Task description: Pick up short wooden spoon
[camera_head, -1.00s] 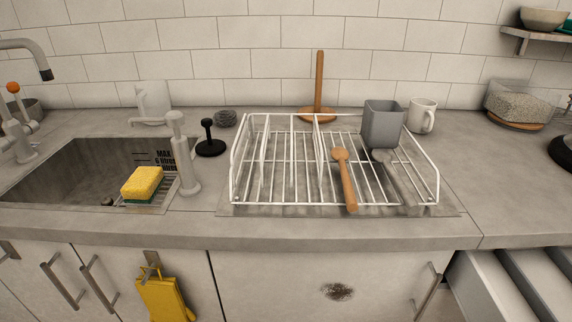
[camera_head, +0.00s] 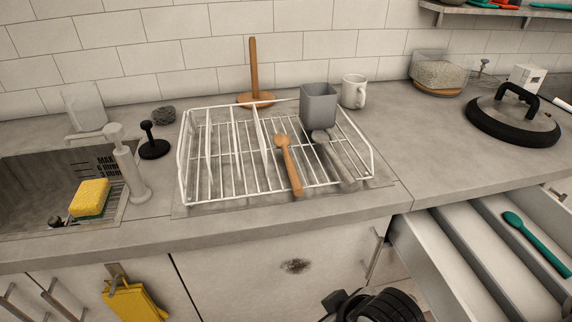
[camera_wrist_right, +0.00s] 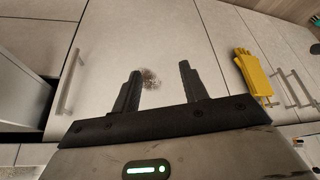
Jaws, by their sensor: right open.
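The short wooden spoon (camera_head: 291,168) lies in the white wire rack (camera_head: 183,170) on the counter, its round head toward the back and its handle toward the front edge. A grey utensil (camera_head: 340,160) lies to its right in the rack. In the right wrist view my right gripper (camera_wrist_right: 160,78) is open and empty, with its two dark fingers in front of the cabinet doors. In the head view a dark part of my right arm (camera_head: 375,305) shows at the bottom edge, below the counter and away from the spoon. My left gripper is not in view.
A grey square cup (camera_head: 319,105) stands at the rack's back right, with a white mug (camera_head: 354,91) beside it. A wooden upright holder (camera_head: 254,75) stands behind the rack. An open drawer (camera_head: 450,250) juts out at right.

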